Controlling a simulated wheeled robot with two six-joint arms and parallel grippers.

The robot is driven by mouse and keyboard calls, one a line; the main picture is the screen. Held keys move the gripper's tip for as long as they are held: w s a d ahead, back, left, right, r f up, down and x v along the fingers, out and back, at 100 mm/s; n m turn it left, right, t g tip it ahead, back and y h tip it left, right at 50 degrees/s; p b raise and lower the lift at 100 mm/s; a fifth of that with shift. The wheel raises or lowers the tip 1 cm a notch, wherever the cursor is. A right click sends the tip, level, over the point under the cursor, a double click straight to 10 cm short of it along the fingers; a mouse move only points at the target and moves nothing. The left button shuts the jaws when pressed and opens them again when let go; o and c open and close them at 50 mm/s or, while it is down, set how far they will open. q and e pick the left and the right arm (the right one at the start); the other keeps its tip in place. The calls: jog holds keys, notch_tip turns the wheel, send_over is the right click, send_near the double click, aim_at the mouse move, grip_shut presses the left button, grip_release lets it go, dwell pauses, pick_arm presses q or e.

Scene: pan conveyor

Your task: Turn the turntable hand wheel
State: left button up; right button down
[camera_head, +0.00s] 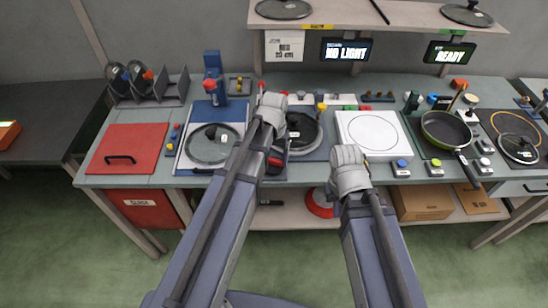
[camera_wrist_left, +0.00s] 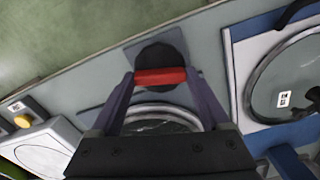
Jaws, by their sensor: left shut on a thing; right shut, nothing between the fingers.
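The turntable hand wheel is a dark disc (camera_wrist_left: 157,56) with a red bar (camera_wrist_left: 160,77) across it, seen ahead in the left wrist view. My left gripper (camera_wrist_left: 161,80) is shut on the red bar, with one finger at each end. In the head view my left gripper (camera_head: 274,150) is at the front edge of the bench, partly hiding the red bar (camera_head: 275,161). The turntable with a dark round plate (camera_head: 304,134) lies just behind and right of it, partly hidden by my arm. My right gripper (camera_head: 347,160) is shut and empty, in front of the white plate unit.
A glass lid (camera_head: 212,146) lies on the blue-edged board to the left, beside a red panel (camera_head: 125,148). A white plate unit (camera_head: 372,135) stands right of the turntable. A pan (camera_head: 446,130) with its handle toward the front is farther right. A shelf (camera_head: 385,15) overhangs the back.

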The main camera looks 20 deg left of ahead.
aim_at(274, 160)
pick_arm(q)
jog(key=n, duration=0.5)
jog(key=shift+n, duration=0.3)
dwell(0.5)
jog(key=o, duration=1.2)
notch_tip(274, 160, up, 8)
jog(key=p, duration=0.8)
jog(key=shift+f, duration=0.1)
